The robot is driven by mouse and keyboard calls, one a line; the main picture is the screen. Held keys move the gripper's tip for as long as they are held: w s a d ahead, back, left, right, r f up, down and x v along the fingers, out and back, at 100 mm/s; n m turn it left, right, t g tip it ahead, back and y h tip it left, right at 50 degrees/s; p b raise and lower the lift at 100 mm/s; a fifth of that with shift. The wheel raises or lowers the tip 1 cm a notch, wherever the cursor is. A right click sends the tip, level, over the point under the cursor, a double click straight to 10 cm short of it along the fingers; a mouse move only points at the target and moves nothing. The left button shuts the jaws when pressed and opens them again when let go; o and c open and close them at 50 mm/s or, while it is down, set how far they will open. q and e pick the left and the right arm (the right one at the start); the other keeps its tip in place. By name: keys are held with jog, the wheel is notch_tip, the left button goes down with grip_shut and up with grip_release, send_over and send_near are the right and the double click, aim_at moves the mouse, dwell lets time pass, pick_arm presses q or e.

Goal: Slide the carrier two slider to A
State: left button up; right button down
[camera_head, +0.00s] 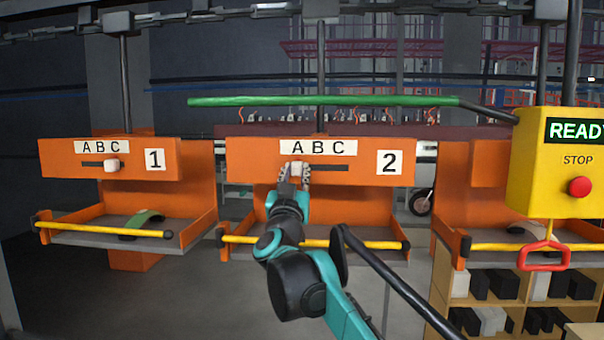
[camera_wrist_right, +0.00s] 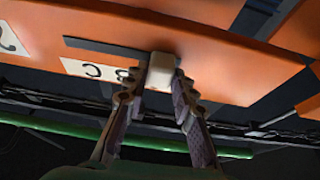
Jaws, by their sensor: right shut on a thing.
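The carrier two panel (camera_head: 250,160) is orange, with an "A B C" label (camera_head: 318,148) above a dark horizontal slot (camera_head: 332,168). Its white slider knob (camera_head: 296,167) sits at the left end of the slot, below the A. My right gripper (camera_head: 295,174) is shut on this knob, one finger on each side. In the right wrist view, which is turned over, the knob (camera_wrist_right: 161,72) is between the fingertips (camera_wrist_right: 158,88). The C and B show beside it there, and the A is hidden. My left gripper is not in view.
Carrier one (camera_head: 60,160) hangs at the left with its own white knob (camera_head: 112,165). Yellow bars (camera_head: 100,230) cross the trays. A green rail (camera_head: 320,100) runs above carrier two. A yellow box (camera_head: 540,150) with a READY display and red stop button is at the right.

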jog(key=c, duration=1.4)
grip_release()
jog(key=shift+a, duration=0.1)
jog(key=shift+c, duration=0.2)
jog(key=shift+o, duration=1.1)
jog(key=shift+w+a, duration=0.1)
jog(key=shift+a, duration=0.15)
jog(key=shift+s+d+f, duration=0.1)
jog(key=shift+s, duration=0.2)
jog(key=v, duration=1.1)
jog(key=shift+s+a, duration=0.15)
jog(key=shift+a, duration=0.05)
jog(key=shift+f, duration=0.1)
